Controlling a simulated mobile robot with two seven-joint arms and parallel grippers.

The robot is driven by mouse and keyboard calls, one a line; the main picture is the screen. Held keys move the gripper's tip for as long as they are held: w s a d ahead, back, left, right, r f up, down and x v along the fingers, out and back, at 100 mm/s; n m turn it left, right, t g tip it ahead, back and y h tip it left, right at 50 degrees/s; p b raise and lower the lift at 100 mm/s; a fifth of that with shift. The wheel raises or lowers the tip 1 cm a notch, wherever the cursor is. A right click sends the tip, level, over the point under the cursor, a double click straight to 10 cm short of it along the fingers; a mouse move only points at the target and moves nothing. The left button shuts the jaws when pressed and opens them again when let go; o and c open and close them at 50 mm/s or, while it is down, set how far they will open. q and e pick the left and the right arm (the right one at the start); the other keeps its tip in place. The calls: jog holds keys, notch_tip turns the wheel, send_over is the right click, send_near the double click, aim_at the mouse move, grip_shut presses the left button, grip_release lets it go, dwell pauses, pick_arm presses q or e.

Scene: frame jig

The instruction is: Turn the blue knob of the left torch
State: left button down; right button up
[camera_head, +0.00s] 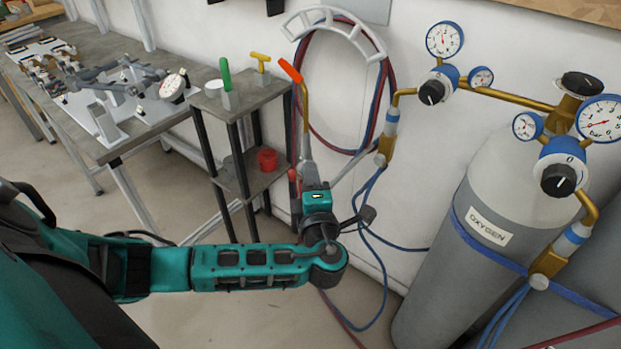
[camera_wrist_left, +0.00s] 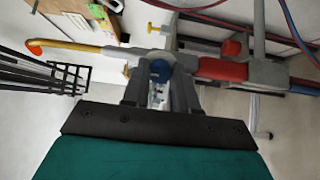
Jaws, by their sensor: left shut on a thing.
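The torch (camera_head: 305,125) stands nearly upright by the wall, with a brass tube and an orange tip (camera_head: 290,70). In the left wrist view the torch lies across the picture, with its yellow tube (camera_wrist_left: 72,47) on the left and its red handle (camera_wrist_left: 222,69) on the right. The blue knob (camera_wrist_left: 160,67) sits on the torch's grey body. My left gripper (camera_wrist_left: 161,80) has its two fingers on either side of the knob and is shut on it. In the head view the left gripper (camera_head: 307,176) hides the knob. My right gripper is not in view.
A small shelf stand (camera_head: 250,100) with a green-handled tool (camera_head: 227,85), a yellow T-handle (camera_head: 261,62) and a red cup (camera_head: 267,160) is left of the torch. A grey oxygen cylinder (camera_head: 500,220) with gauges stands right. Hoses (camera_head: 374,245) hang behind my gripper. A workbench (camera_head: 110,60) is far left.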

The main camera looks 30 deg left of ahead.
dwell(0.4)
pick_arm(q)
jog(key=c, duration=0.9)
grip_release()
jog(key=v, duration=1.3)
